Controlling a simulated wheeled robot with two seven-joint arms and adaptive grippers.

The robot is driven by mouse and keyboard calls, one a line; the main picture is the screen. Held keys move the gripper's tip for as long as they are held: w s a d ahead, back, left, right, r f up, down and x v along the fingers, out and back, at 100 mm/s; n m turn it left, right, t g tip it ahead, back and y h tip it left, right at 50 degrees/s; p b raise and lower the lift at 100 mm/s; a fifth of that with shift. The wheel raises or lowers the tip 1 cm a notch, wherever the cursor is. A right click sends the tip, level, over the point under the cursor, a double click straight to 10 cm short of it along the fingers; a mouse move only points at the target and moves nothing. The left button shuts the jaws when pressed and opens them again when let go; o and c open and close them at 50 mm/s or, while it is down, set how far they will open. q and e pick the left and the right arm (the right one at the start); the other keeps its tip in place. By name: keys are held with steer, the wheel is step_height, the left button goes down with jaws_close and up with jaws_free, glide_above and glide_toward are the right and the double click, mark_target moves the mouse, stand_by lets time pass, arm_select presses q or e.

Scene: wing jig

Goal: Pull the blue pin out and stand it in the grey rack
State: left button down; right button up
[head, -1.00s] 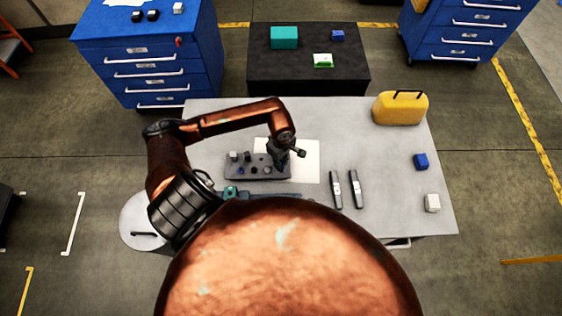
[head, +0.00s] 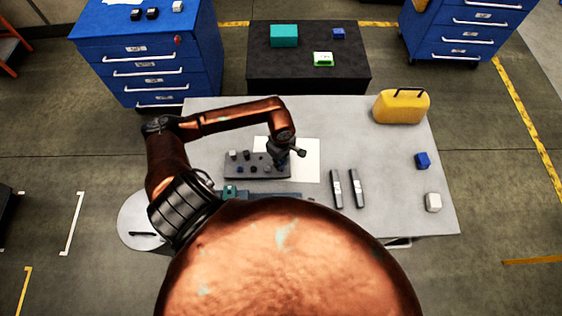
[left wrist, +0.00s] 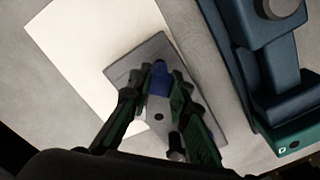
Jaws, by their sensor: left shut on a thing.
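My left gripper (head: 281,161) is over the right end of the grey rack (head: 232,174). In the left wrist view its two dark green fingers (left wrist: 158,108) are shut on the blue pin (left wrist: 157,80), and the grey rack (left wrist: 190,82) is below them. Whether the pin's lower end is in a rack hole or above it is hidden. A dark blue wing jig (left wrist: 262,62) with a teal end lies beside the rack; in the head view my own body partly covers it. My right gripper is not in view.
Several small pegs stand on the rack. A white sheet (head: 308,165) lies under and beside it. Two dark tools (head: 336,188) lie to the right. A yellow case (head: 401,106), a blue block (head: 422,160) and a white block (head: 433,202) stand at the table's right side.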

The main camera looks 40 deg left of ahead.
arm_select(q)
steer(key=shift+f+b, duration=0.9)
steer(key=shift+f, duration=0.15)
steer(key=c, duration=1.7)
jaws_free()
step_height(320, 180, up, 12)
steer(key=shift+r, duration=0.1)
step_height(320, 180, up, 7)
steer(key=p, duration=0.2)
steer(key=shift+p, duration=0.3)
